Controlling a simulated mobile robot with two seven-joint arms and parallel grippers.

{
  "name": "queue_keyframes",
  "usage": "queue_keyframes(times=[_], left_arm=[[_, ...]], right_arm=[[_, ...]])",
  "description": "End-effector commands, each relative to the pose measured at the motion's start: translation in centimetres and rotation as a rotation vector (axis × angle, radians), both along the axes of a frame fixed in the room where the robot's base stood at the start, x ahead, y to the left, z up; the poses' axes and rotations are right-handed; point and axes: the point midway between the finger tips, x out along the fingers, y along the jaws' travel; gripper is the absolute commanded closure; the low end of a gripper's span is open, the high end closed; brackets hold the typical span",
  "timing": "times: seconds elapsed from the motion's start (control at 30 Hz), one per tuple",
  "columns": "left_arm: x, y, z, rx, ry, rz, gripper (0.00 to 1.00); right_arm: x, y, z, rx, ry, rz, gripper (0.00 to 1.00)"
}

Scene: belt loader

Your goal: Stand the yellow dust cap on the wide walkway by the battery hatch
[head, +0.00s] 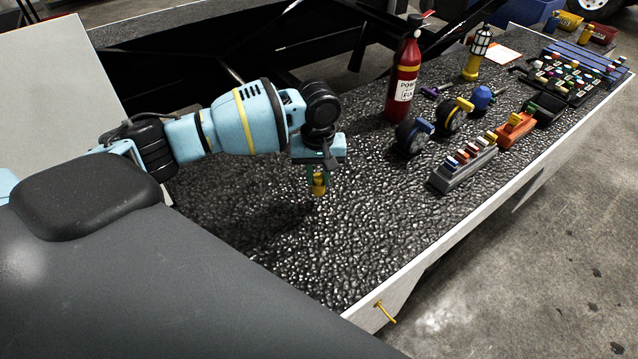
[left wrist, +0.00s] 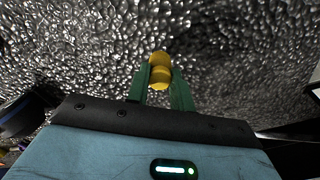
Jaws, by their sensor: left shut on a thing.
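My left gripper (head: 318,182) points down over the dark, rough-textured walkway (head: 300,255). Its green fingers are shut on the yellow dust cap (head: 319,187). The cap also shows in the left wrist view (left wrist: 160,68), between the fingertips of the left gripper (left wrist: 161,80), with the walkway surface beyond it. I cannot tell whether the cap touches the walkway or hangs just above it. I do not make out the battery hatch for certain. My right gripper is not in view.
A red extinguisher (head: 404,80) stands right of my left gripper. Two dark wheels, a grey rack (head: 463,168) of coloured pieces and a yellow lantern (head: 477,55) stand further right. The walkway's white front edge (head: 375,313) drops to the floor. The near walkway is bare.

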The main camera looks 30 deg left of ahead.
Motion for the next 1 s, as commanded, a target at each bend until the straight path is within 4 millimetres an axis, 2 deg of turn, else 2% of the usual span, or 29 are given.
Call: queue_keyframes(times=[0.23,0.67,0.7,0.83,1.0], left_arm=[[0.1,0.0,-3.4,0.001,0.003,0.001,1.00],[0.1,0.1,-3.9,0.000,0.001,0.002,1.00],[0.2,0.1,-3.9,0.000,0.000,0.002,0.72],[0.2,0.1,-3.9,0.001,0.001,0.001,0.55],[0.2,0.1,-3.9,0.000,0.000,0.001,0.55]], right_arm=[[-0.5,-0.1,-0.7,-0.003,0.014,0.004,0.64],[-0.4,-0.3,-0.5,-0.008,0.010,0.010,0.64],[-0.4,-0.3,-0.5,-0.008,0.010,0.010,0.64],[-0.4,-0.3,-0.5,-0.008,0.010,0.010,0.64],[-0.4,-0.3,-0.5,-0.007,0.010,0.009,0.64]])
